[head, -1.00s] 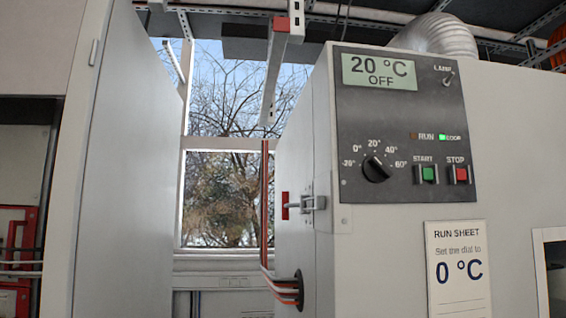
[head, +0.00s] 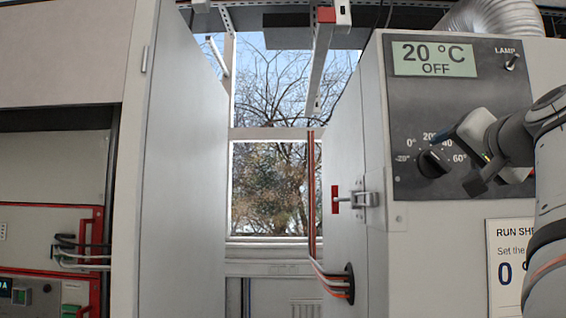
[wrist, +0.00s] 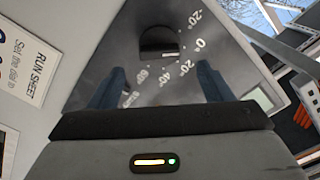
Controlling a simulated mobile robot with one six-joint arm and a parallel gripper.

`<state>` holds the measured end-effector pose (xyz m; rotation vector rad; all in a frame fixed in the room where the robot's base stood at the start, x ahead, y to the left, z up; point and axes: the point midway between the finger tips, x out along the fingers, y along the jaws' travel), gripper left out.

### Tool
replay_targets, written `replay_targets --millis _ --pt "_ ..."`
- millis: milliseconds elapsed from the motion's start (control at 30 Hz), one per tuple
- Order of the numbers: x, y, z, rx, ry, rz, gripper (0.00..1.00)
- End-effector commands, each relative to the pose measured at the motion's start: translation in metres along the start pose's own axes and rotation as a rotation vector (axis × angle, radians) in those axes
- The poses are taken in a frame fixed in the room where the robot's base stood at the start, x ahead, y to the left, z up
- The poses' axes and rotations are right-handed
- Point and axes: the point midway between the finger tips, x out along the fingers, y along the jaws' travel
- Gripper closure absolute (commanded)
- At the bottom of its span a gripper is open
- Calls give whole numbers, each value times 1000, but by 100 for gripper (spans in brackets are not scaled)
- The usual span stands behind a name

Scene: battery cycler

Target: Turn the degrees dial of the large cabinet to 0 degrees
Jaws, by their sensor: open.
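The degrees dial (head: 433,162) is a round black knob on the dark panel of the large cabinet (head: 375,110), with marks from -20° to 60°. I cannot clearly tell where its pointer stands. The display (head: 434,59) above it reads 20 °C, OFF. The fingers look apart from the knob.
A LAMP switch (head: 512,62) sits at the panel's upper right. The run sheet (head: 505,260) below, partly hidden by my arm, also shows in the wrist view (wrist: 22,62). A latch (head: 360,200) sticks out on the cabinet's left side. A gap with a window lies further left.

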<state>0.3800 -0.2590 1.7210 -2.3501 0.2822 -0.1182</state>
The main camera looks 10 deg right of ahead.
Motion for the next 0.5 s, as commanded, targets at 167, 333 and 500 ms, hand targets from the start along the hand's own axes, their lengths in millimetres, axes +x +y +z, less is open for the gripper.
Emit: replay_targets --millis 167,333,500 --pt "29 -2 0 2 -5 -1 27" --pt "48 -1 0 1 -4 0 27" --pt "53 0 1 0 -2 0 27"
